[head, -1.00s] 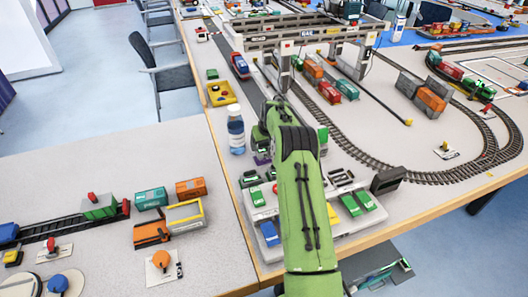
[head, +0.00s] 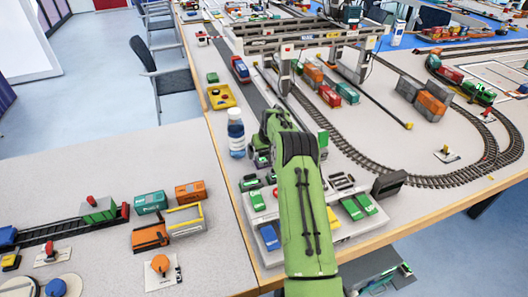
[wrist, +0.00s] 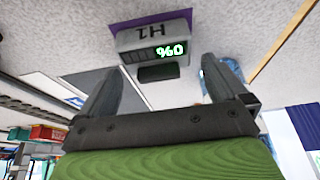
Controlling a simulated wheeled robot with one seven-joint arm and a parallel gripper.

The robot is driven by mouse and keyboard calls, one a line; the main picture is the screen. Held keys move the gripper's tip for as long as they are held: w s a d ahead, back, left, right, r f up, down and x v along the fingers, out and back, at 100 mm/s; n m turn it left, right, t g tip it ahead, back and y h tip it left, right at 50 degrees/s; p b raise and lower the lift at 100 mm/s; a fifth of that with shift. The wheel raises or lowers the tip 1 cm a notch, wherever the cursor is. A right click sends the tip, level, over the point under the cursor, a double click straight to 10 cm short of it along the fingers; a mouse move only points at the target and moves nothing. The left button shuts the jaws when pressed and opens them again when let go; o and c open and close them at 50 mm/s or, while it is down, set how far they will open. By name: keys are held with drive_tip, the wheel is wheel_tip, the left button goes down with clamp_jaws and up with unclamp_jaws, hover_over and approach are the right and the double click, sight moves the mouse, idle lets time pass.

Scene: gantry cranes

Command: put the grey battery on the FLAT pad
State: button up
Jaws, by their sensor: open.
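The grey battery (wrist: 152,38) shows in the wrist view, marked H1, with lit green digits and a dark tab. It sits against a purple pad (wrist: 128,23). My gripper (wrist: 160,66) is open, its two dark fingers apart on either side of the view, with the battery ahead between them. I see no contact between the fingers and the battery. I cannot make out a pad marked FLAT.
A bottle (head: 236,134) stands left of my arm. A dark box (head: 389,182) stands near the right table edge. The gantry crane (head: 300,38) and tracks lie beyond.

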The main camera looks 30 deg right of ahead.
drive_tip(key=p+v, duration=0.2)
drive_tip(key=v, duration=0.9)
drive_tip(key=s+a+r+n, duration=0.2)
drive_tip(key=s+a+r, duration=1.1)
drive_tip(key=a+r, duration=0.45)
drive_tip(key=s+a, duration=0.3)
drive_tip(key=s, duration=0.4)
drive_tip(key=s+a+f+t, duration=0.1)
drive_tip(key=s+a, duration=0.2)
drive_tip(key=s, duration=0.5)
drive_tip(key=s+a+f+y, duration=0.1)
drive_tip(key=s+a, duration=0.2)
drive_tip(key=s, duration=0.4)
drive_tip(key=shift+s+a+f+n, duration=0.25)
drive_tip(key=shift+s+n, duration=0.1)
drive_tip(key=shift+n, duration=0.05)
